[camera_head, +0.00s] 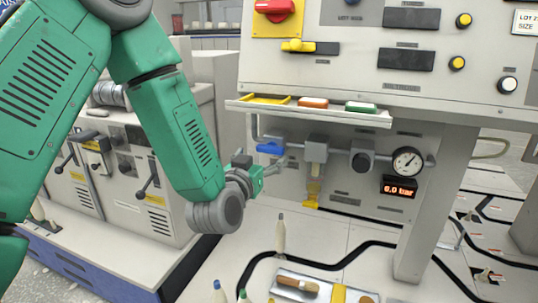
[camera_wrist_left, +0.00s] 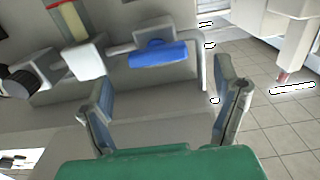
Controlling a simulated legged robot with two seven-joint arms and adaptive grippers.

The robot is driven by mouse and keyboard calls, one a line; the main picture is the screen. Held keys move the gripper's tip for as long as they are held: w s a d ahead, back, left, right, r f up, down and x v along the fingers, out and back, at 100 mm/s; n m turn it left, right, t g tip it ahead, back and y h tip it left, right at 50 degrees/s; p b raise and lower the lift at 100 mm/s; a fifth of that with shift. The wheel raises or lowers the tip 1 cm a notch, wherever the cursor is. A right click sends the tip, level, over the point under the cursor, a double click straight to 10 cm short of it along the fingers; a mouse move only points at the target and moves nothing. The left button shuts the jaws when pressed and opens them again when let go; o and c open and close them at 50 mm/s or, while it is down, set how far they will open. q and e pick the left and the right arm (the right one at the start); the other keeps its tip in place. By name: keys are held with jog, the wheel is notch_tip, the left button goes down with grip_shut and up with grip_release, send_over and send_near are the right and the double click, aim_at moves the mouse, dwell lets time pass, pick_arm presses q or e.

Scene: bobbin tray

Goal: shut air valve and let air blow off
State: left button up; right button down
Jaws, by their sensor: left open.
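The air valve has a blue handle (camera_head: 270,148) on a pipe under the panel's ledge. The handle lies roughly along the pipe and also shows in the left wrist view (camera_wrist_left: 158,54). My left gripper (camera_head: 276,168) is open and empty just below the handle; its fingers (camera_wrist_left: 165,84) are spread wide, with the handle ahead of them, apart from it. To the right on the pipe are a filter unit (camera_head: 316,152) with a yellow bottom piece, a dark knob (camera_head: 361,162) and a round pressure gauge (camera_head: 407,162). The red display (camera_head: 399,187) appears to read 6.0 bar. My right gripper is not in view.
A ledge (camera_head: 310,113) with yellow, orange and green pieces overhangs the pipe. A panel post (camera_head: 436,205) stands right. Below lie a tray (camera_head: 322,284) with tools, a black cable (camera_head: 330,262) and an upright pointed object (camera_head: 280,235). Grey machines (camera_head: 135,190) stand left.

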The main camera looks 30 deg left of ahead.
aim_at(268, 150)
pick_arm(q)
jog(key=x, duration=0.4)
jog(key=shift+w+d, duration=0.1)
jog(key=shift+w, duration=0.35)
jog(key=c, duration=1.2)
